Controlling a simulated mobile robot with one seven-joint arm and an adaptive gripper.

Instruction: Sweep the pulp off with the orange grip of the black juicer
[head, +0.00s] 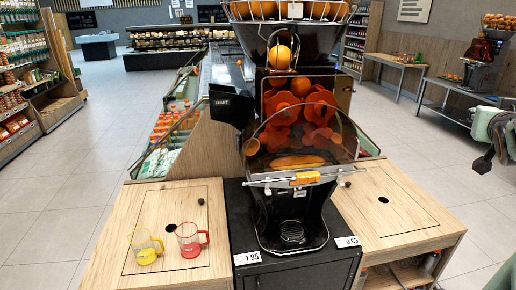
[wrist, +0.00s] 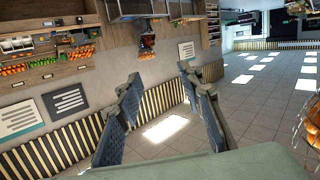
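The black juicer (head: 345,108) stands on a dark cabinet in the middle of the head view, with orange rollers behind a smoky clear cover. The orange grip (head: 305,178) sits at the middle of a pale bar across the juicer's lower front. Pulp cannot be made out clearly. My gripper shows in the wrist view (wrist: 160,115) with its two fingers spread wide and nothing between them. Part of my arm shows at the right edge of the head view, well apart from the juicer. The orange grip is not seen in the wrist view.
A yellow mug (head: 146,252) and a red mug (head: 188,240) stand on the wooden counter (head: 120,262) left of the juicer. The right wooden counter (head: 405,212) is bare. Open tiled floor lies right of it. A second juicer (head: 482,62) stands far right.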

